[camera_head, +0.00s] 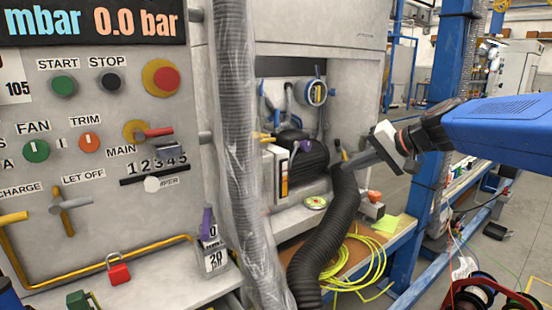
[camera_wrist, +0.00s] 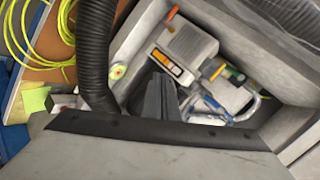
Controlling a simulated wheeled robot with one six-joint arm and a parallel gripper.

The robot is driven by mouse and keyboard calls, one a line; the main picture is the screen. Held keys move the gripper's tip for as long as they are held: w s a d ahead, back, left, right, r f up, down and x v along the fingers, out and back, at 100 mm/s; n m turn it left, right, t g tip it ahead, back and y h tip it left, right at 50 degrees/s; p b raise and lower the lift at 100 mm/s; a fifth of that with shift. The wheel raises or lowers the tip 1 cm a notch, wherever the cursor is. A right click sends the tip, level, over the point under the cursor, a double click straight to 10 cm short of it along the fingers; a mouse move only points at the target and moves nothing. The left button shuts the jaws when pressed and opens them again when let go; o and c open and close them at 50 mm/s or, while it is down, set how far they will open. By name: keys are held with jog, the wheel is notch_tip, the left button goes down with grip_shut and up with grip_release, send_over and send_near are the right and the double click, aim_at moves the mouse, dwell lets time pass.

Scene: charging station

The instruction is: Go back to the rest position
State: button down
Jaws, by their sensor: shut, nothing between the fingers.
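My gripper (camera_head: 352,160) is at the right in the head view, at the end of my blue and grey arm, pointing left. Its fingers are shut with nothing between them. It hangs in front of the opening in the grey cabinet, close to the top of the black corrugated hose (camera_head: 333,225); whether they touch I cannot tell. In the wrist view the closed fingers (camera_wrist: 161,98) show at the centre, over the machinery in the opening. There the black hose (camera_wrist: 97,50) runs to the left of the fingers, and a light grey pump box (camera_wrist: 183,52) lies beyond them.
A control panel (camera_head: 100,155) with knobs, levers and a red padlock (camera_head: 119,273) fills the left. A plastic-wrapped grey hose (camera_head: 238,150) hangs beside it. A yellow cable coil (camera_head: 365,262) lies on the bench. A blue post (camera_head: 446,75) stands at the right, near my arm.

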jog(key=s+d+f+n+g+h, duration=0.1)
jog(key=s+d+f+h, duration=0.1)
jog(key=s+f, duration=0.5)
jog(key=s+d+f+n+g+h, duration=0.1)
jog(key=s+d+f+h, duration=0.2)
jog(key=s, duration=1)
jog(key=s+d+f+n+g+h, duration=0.1)
jog(key=s+d+f+n+h, duration=0.1)
jog(key=s+f, duration=0.8)
jog(key=shift+s+d+f+h, duration=0.35)
jog(key=shift+d+h, duration=0.05)
jog(key=shift+d, duration=0.2)
